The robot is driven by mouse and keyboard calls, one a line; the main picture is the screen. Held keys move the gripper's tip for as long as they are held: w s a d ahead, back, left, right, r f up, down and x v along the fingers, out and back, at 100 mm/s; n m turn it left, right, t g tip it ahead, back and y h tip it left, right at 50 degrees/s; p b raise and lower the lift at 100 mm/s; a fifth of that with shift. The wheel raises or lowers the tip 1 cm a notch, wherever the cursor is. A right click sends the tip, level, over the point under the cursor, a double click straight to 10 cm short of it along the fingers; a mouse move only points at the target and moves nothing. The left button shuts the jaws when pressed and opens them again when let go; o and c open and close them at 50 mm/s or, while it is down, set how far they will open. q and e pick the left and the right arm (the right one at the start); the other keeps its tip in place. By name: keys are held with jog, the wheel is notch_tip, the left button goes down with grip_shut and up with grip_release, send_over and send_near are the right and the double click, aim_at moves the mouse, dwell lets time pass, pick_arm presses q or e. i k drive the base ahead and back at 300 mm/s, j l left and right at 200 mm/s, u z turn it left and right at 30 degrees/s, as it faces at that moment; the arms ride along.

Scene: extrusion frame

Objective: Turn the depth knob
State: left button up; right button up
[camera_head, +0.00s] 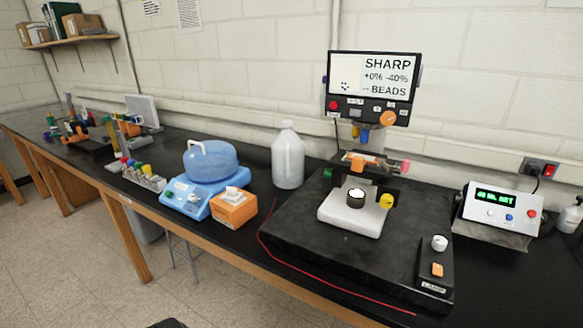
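A machine with a black base (345,239) stands on the black bench. A screen (369,75) on it reads "SHARP +0% -40% BEADS". Several knobs show: an orange knob (388,118) below the screen, a yellow knob (386,201) beside the white stage (350,213), a pink knob (405,167), a green knob (328,174), and a white knob (439,243) at the base's front right. A small orange control (437,269) sits below the white knob. I cannot read which is the depth knob. Neither gripper is in view.
A grey box with a green display (497,205) stands to the right. A translucent jug (288,158), a blue device with a blue container (210,163) and an orange tissue box (234,206) stand to the left. A red cable (290,270) runs along the front of the bench.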

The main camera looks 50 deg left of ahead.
aim_at(327, 172)
jog(key=k+j, duration=0.1)
jog(key=j, duration=0.45)
jog(key=k+j, duration=0.1)
jog(key=j, duration=0.5)
jog(key=k+j+u, duration=0.1)
jog(key=j, duration=0.45)
jog(key=k+j, duration=0.1)
jog(key=j, duration=0.45)
jog(key=l+u, duration=0.1)
jog(key=u, duration=0.3)
